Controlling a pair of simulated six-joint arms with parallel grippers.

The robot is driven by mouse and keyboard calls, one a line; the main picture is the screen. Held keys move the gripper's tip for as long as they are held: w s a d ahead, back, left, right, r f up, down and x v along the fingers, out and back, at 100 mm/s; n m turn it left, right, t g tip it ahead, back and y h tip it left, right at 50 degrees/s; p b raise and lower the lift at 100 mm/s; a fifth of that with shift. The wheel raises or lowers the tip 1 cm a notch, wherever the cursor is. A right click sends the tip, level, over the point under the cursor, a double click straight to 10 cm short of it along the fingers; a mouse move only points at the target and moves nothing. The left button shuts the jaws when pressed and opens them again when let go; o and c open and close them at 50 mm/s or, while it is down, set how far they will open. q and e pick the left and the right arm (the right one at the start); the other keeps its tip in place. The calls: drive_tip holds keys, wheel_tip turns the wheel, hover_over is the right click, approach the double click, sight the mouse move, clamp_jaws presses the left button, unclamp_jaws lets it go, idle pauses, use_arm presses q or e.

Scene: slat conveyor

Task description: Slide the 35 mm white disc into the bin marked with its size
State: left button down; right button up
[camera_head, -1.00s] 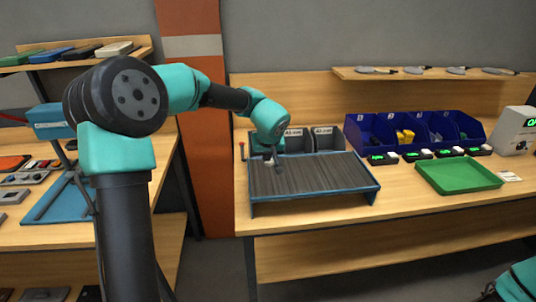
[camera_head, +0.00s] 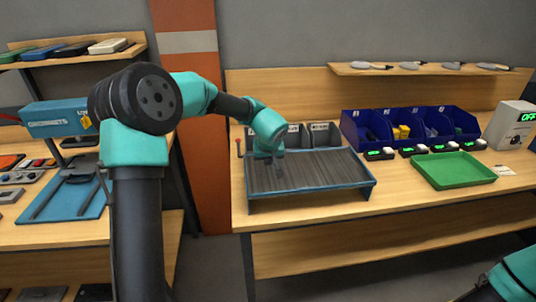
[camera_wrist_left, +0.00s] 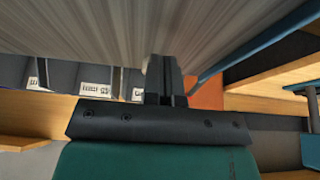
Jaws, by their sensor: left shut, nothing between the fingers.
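My left gripper (camera_head: 279,168) is shut and points down at the slats of the conveyor (camera_head: 325,172), near its back left part. In the left wrist view its closed fingers (camera_wrist_left: 166,80) are against or just above the grey slats. A small pale rounded edge (camera_wrist_left: 146,64) shows right beside the fingers there; it may be the white disc, mostly hidden. I cannot tell whether they touch. Grey bins with white labels (camera_head: 322,131) stand along the conveyor's back edge. Several labels (camera_wrist_left: 95,88) show in the left wrist view, too small to read surely. My right gripper is out of view.
Blue compartment bins (camera_head: 400,128) and a green tray (camera_head: 452,170) are to the right of the conveyor. Small displays (camera_head: 414,151) stand in front of the blue bins. An orange pillar (camera_head: 192,120) is left of the table.

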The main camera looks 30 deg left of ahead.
use_arm(q)
drive_tip(key=shift+w+a+f, duration=0.1)
drive_tip(key=shift+w+f, duration=0.05)
drive_tip(key=shift+f, duration=0.3)
drive_tip(key=shift+w+a, duration=0.1)
drive_tip(key=shift+w, duration=0.05)
drive_tip(key=shift+w+a, duration=0.6)
drive_tip(key=shift+w, duration=0.3)
drive_tip(key=shift+w+a, duration=0.65)
drive_tip(key=shift+w, duration=0.25)
drive_tip(key=shift+w+a, duration=0.6)
drive_tip(key=shift+w, duration=0.3)
drive_tip(key=shift+s+d+r, duration=0.4)
drive_tip(key=shift+s+r, duration=0.15)
drive_tip(key=shift+r, duration=0.3)
drive_tip(key=shift+s+d+r, duration=0.35)
drive_tip(key=shift+s+r, duration=0.2)
drive_tip(key=shift+r, duration=0.25)
drive_tip(key=shift+s+d+r, duration=0.4)
drive_tip(key=shift+s+r, duration=0.15)
drive_tip(key=shift+r, duration=0.3)
